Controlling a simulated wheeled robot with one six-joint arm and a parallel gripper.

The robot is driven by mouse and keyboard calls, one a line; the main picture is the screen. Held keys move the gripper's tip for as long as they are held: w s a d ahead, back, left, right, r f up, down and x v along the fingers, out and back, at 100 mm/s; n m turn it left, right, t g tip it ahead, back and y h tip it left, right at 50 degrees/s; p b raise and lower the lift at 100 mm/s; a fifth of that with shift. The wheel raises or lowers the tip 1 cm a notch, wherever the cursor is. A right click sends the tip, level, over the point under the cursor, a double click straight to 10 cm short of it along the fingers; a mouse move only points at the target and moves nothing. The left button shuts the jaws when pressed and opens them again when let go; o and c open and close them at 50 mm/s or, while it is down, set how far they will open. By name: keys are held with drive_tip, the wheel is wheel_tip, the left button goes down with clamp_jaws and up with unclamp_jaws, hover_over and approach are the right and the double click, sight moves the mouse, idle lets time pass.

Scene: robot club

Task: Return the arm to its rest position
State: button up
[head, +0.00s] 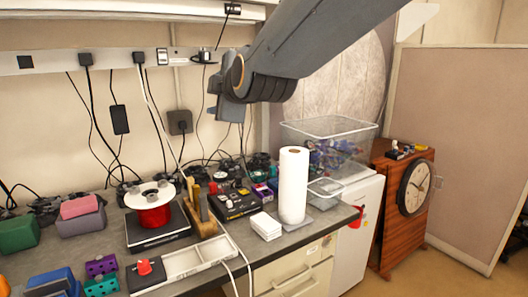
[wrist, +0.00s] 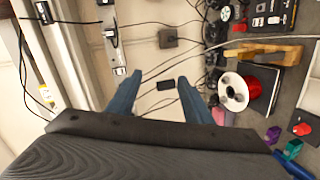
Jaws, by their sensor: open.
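My arm reaches in from the top right of the head view, and my gripper (head: 225,105) hangs above the bench in front of the wall. In the wrist view my gripper (wrist: 160,98) shows two blue fingers spread well apart, with nothing held between them. Past the fingers are the wall, cables and a small dark box on a cable (wrist: 166,85). The gripper is clear of the bench top and of the things on it, as far as the head view shows.
A clear bin (head: 330,130) stands behind right, near a wooden clock cabinet (head: 390,235). Cables hang along the wall.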

drive_tip(key=d+f+m+g+h, duration=0.3)
drive_tip(key=d+f+m, duration=0.3)
drive_tip(key=d+f, duration=0.7)
drive_tip(key=s+d+f+m+g+h, duration=0.2)
drive_tip(key=s+d+f+m+g, duration=0.2)
drive_tip(key=s+d+f+m, duration=0.3)
drive_tip(key=s+d+f+m+g+h+b, duration=0.1)
drive_tip(key=s+d+f+m+g, duration=0.4)
drive_tip(key=s+d+f, duration=0.5)
drive_tip(key=s+f+m+h, duration=0.1)
drive_tip(key=s+f+m, duration=0.1)
drive_tip(key=s+f, duration=0.2)
wheel_tip(320, 180, down, 3)
drive_tip(key=shift+d+f+m, duration=0.15)
drive_tip(key=shift+d+m, duration=0.15)
drive_tip(key=shift+d, duration=0.05)
